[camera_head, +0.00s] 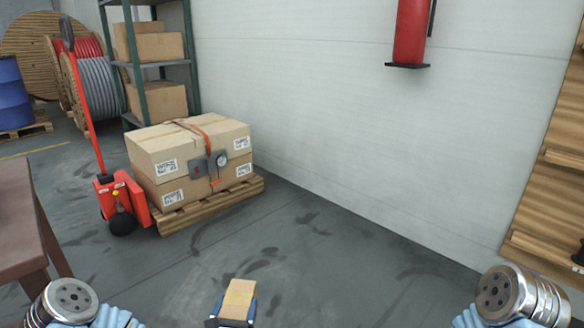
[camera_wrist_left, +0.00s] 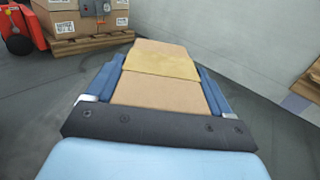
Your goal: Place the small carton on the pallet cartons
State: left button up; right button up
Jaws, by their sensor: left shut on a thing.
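The small carton (camera_head: 238,300) is brown with a paler tape band, low in the middle of the head view. My left gripper (camera_head: 236,312) is shut on it, with blue fingers along both sides. In the left wrist view the carton (camera_wrist_left: 155,75) lies between the fingers of the left gripper (camera_wrist_left: 160,85) and sticks out past their tips. The pallet cartons (camera_head: 195,150) are stacked on a wooden pallet (camera_head: 215,203), bound by an orange strap, well ahead and left of the held carton. They also show in the left wrist view (camera_wrist_left: 85,15). My right gripper is outside the views.
A red pallet jack (camera_head: 122,200) stands at the pallet's left end. A shelf (camera_head: 160,65) with boxes and cable reels (camera_head: 95,80) stand behind. A brown table (camera_head: 22,225) is at left. The floor (camera_head: 290,250) before the pallet is clear.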

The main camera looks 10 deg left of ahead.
aim_at(162, 137)
jog(key=i+l+z, duration=0.1)
jog(key=i, duration=0.3)
jog(key=i+l+z, duration=0.1)
jog(key=i+l, duration=0.2)
jog(key=i, duration=0.15)
jog(key=i+j, duration=0.5)
jog(key=j, duration=0.25)
jog(key=i+j+u, duration=0.1)
jog(key=i+j, duration=0.4)
jog(key=j, duration=0.25)
jog(key=i+j+u, duration=0.1)
jog(key=i+j, duration=0.4)
jog(key=j, duration=0.25)
jog(key=i+j, duration=0.55)
jog(key=j+u, duration=0.05)
jog(key=j, duration=0.1)
